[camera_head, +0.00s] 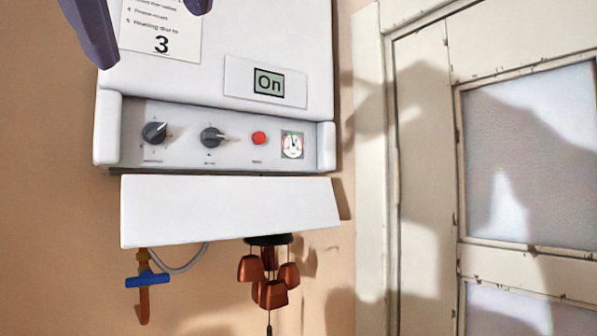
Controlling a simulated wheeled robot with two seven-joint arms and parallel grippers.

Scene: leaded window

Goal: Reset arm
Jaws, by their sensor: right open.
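My right gripper (150,36) shows at the top left edge as two dark purple fingers, spread apart with nothing visible between them. Its fingers are in front of the upper left of the white boiler (228,55); the rest of it is out of frame. I cannot tell how far it is from the boiler's face. My left gripper is not in view.
The boiler has a lit "On" display (268,82), two dark knobs (212,138), a red button (259,138) and a gauge (292,145). A white flap (228,210) juts out below. Copper-coloured bells (270,292) and a blue-handled valve (147,280) hang underneath. A paned door (424,150) is right.

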